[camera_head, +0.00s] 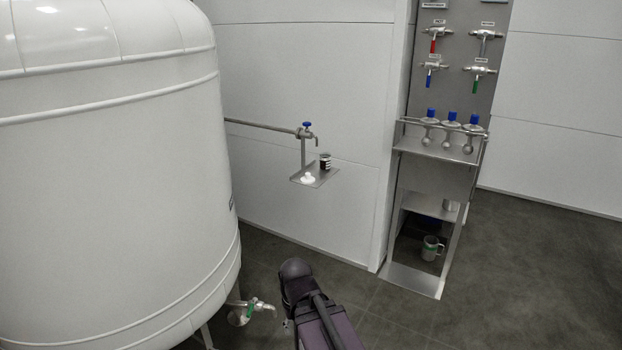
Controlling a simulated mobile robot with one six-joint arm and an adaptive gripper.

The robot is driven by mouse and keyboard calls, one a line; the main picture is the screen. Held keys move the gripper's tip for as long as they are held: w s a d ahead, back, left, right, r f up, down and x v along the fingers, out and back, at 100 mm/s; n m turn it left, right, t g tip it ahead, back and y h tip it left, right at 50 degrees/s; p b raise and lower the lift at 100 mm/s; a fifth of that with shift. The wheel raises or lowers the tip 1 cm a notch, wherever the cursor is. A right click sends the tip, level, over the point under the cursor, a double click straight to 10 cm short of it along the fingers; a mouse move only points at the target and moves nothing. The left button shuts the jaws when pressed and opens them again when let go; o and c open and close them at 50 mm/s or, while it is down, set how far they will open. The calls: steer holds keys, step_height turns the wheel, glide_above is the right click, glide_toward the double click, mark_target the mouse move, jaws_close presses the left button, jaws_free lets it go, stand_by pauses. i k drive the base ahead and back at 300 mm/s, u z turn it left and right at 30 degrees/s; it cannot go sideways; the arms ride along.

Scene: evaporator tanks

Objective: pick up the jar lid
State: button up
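A small white round piece with a raised middle, which looks like the jar lid (308,178), lies on a small metal shelf (322,180) near the middle of the view. Just behind it and to its right stands a dark jar (325,161) with a light label, upright on the same shelf. The two look close together but apart. Part of my dark arm shows at the bottom, below and well apart from the shelf. I cannot make out my gripper or its fingers.
The shelf hangs under a pipe with a blue-handled tap (307,127). A large white tank (110,170) fills the left, with a green-handled valve (250,310) low down. A metal rack (440,170) with blue-capped flasks stands right. Floor is clear at lower right.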

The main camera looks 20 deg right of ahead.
mark_target(307, 179)
steer(key=i, duration=0.9)
steer(key=u, duration=0.05)
